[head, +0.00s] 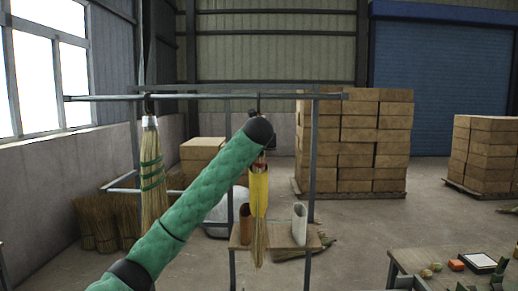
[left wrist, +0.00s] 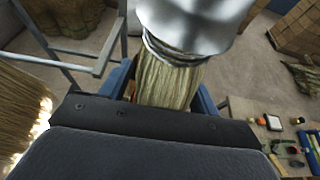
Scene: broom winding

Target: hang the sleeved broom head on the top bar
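The sleeved broom head (head: 259,195) hangs upright with bristles down, below the right part of the top bar (head: 200,97). Its sleeve looks yellow in the head view. The left wrist view shows a pale, shiny cover over straw (left wrist: 170,82). My left gripper (left wrist: 165,90) has blue fingers on both sides of this straw and looks shut on it. In the head view my arm's dark end hides the grip and the broom's upper part. Something small and dark (head: 254,109) shows at the bar above; I cannot tell whether it is hooked on. My right gripper is not in view.
A green-banded broom head (head: 152,175) hangs at the bar's left; its straw is close in the left wrist view (left wrist: 22,112). A small stand (head: 285,240) holds brown and pale sleeves. A table (head: 435,262) with small items is at right. Stacked boxes (head: 355,145) stand behind.

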